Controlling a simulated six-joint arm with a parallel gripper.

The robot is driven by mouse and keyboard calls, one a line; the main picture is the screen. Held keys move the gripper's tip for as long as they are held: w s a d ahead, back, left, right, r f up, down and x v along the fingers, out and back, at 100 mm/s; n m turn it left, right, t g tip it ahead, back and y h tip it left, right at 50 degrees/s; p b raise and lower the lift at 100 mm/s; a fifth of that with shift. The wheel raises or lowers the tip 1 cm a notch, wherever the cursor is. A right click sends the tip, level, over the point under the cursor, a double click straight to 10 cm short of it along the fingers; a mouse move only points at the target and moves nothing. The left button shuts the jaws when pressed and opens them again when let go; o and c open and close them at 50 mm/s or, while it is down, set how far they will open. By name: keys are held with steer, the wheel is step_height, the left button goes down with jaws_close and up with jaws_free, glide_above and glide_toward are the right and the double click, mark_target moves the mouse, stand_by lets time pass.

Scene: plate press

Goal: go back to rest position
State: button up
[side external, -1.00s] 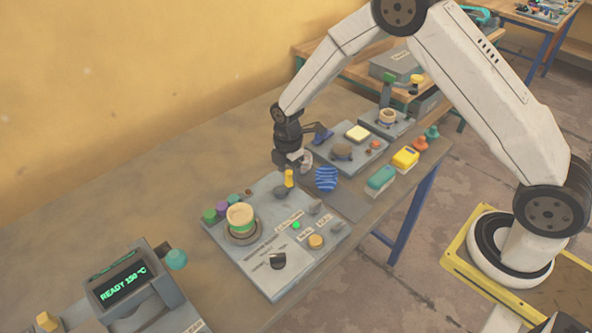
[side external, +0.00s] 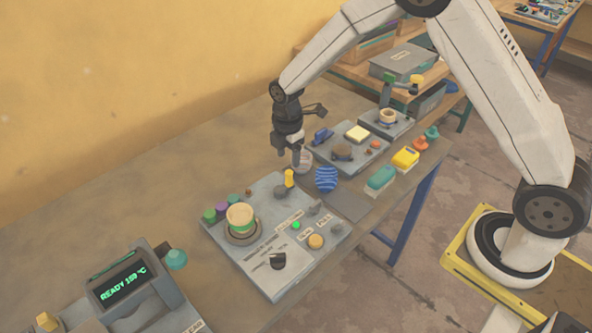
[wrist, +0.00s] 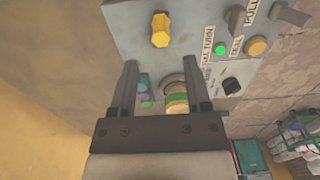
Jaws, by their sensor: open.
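My gripper (side external: 297,160) hangs in the air just above the far edge of the grey control panel (side external: 262,262), near its yellow handle (side external: 289,178). In the wrist view my gripper (wrist: 161,62) has its two fingers wide apart with nothing between the tips. The yellow handle (wrist: 160,30) lies beyond the fingertips and apart from them. A yellow-and-green round stack (side external: 240,217) sits in a ring on the panel; it also shows in the wrist view (wrist: 177,103).
A display box (side external: 122,280) reading READY 150 °C stands at the front left. A blue striped pad (side external: 326,179), a teal block (side external: 381,177) and a yellow block (side external: 405,158) lie along the table's right side. Bare tabletop lies toward the yellow wall.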

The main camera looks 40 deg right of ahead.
steer(key=shift+r, duration=0.1)
stand_by(0.3)
steer(key=shift+s+d+r+m, duration=0.2)
steer(key=shift+s+r+m, duration=0.25)
steer(key=shift+m, duration=0.15)
steer(key=s+d+r+m+t, duration=0.1)
steer(key=s+d+r+m, duration=0.1)
steer(key=s+m, duration=0.6)
steer(key=s+d+r+m+t, duration=0.1)
steer(key=s+r+m, duration=0.4)
steer(key=s+m, duration=0.3)
steer(key=s, duration=0.3)
steer(key=shift+d+m+t, duration=0.3)
steer(key=shift+d+m, duration=0.05)
steer(key=shift+m, duration=0.05)
